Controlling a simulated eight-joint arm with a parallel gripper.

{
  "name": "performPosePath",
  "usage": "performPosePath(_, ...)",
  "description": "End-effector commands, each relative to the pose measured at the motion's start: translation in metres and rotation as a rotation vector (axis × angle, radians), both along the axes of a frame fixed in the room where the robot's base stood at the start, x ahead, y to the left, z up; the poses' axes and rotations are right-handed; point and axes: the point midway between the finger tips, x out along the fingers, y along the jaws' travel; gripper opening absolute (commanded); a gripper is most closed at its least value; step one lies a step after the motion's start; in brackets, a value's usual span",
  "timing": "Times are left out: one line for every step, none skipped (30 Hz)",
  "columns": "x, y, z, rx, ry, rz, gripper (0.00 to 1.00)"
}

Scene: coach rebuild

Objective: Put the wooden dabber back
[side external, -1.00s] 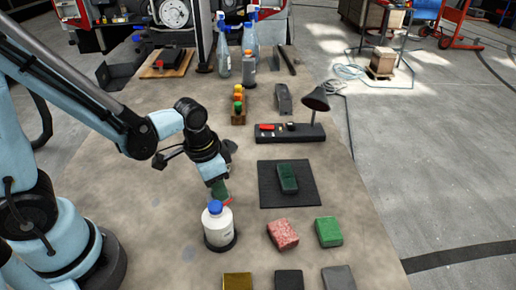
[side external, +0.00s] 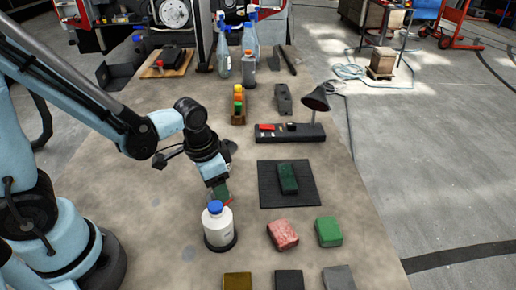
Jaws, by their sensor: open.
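My gripper (side external: 222,195) is open and points down just behind a white bottle with a blue cap (side external: 218,228), which stands upright in a dark round base. A green piece (side external: 220,188) and a small red piece show at the fingertips. I cannot tell whether they are part of the gripper or something between the fingers. I cannot pick out the wooden dabber for certain. A small wooden rack (side external: 238,119) with yellow, green and red tops stands further back on the bench. The bottle partly hides the space below my gripper.
A dark green block (side external: 288,178) lies on a black mat (side external: 300,198). A pink speckled block (side external: 283,235) and a green block (side external: 328,231) lie in front. A black stand with a lamp (side external: 316,98) and spray bottles (side external: 222,62) stand further back.

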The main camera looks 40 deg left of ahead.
Motion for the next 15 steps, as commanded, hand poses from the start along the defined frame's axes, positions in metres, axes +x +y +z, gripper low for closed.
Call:
performPosePath(-0.001,0.0,0.003,0.0,0.0,0.0,0.59)
performPosePath(-0.001,0.0,0.006,0.0,0.0,0.0,0.59)
performPosePath(-0.001,0.0,0.009,0.0,0.0,0.0,0.59)
performPosePath(-0.002,0.001,0.012,0.0,0.0,0.0,0.59)
performPosePath(-0.002,0.001,0.015,0.0,0.0,0.0,0.59)
performPosePath(-0.003,0.001,0.019,0.0,0.0,0.0,0.59)
performPosePath(-0.003,0.001,0.022,0.0,0.0,0.0,0.59)
performPosePath(-0.004,0.001,0.026,0.0,0.0,0.0,0.59)
performPosePath(-0.005,0.001,0.03,0.0,0.0,0.0,0.59)
performPosePath(-0.005,0.002,0.034,0.0,0.0,0.0,0.59)
performPosePath(-0.006,0.002,0.037,0.0,0.0,0.0,0.59)
performPosePath(-0.006,0.002,0.042,0.0,0.0,0.0,0.59)
performPosePath(-0.006,0.002,0.045,0.0,0.0,0.0,0.59)
performPosePath(-0.007,0.002,0.049,0.0,0.0,0.0,0.59)
performPosePath(-0.008,0.003,0.053,0.0,0.0,0.0,0.59)
